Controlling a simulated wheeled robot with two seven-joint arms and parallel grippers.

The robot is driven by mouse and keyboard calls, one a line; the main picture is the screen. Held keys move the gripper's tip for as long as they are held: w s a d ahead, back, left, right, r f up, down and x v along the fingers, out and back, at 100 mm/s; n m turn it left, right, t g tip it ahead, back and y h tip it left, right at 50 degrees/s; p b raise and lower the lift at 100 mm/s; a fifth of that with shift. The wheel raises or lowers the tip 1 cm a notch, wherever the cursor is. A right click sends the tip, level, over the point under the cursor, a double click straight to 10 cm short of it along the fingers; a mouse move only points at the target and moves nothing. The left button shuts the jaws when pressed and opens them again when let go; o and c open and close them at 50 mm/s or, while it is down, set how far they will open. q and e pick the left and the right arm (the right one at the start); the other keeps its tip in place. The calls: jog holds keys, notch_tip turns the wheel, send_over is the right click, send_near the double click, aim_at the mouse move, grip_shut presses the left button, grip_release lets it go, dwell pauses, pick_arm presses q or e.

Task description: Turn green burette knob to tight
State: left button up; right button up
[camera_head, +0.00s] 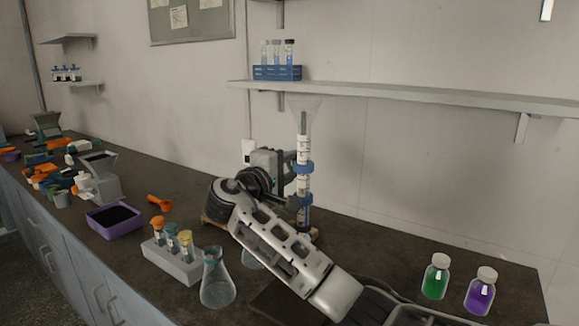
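The burette (304,150) stands upright near the wall, with a clear funnel at its top and blue clamps along it. My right arm comes in from the lower right and bends back at the wrist toward the burette. My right gripper (285,172) is beside the burette's middle, on its left side. It is small and partly hidden by the wrist, so I cannot tell whether its fingers are open or touch anything. The green knob cannot be made out clearly; my arm covers the burette's lower left side. My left gripper is out of view.
A conical flask (217,282) and a white rack (170,262) of capped vials stand left of my arm. A purple tray (113,222) and orange scoop (160,203) lie farther left. Green (436,279) and purple (481,293) bottles stand at right. A wall shelf (400,95) runs above.

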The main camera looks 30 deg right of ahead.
jog(key=shift+f+m+b, duration=0.4)
jog(key=shift+m+b, duration=0.5)
jog(key=shift+b, duration=0.65)
jog(key=shift+m+b, duration=0.6)
jog(key=shift+b, duration=0.15)
jog(key=shift+m+b, duration=0.6)
jog(key=shift+b, duration=0.05)
jog(key=shift+r+m+b, duration=0.25)
jog(key=shift+m+b, duration=0.25)
jog(key=shift+m, duration=0.1)
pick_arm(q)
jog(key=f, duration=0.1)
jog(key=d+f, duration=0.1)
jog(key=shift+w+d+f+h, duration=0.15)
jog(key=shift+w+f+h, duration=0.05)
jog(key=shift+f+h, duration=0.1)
pick_arm(e)
jog(key=shift+r, duration=0.2)
jog(key=o, duration=1)
jog(key=shift+c, duration=0.2)
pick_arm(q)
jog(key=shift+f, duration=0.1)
pick_arm(e)
jog(key=shift+a, duration=0.15)
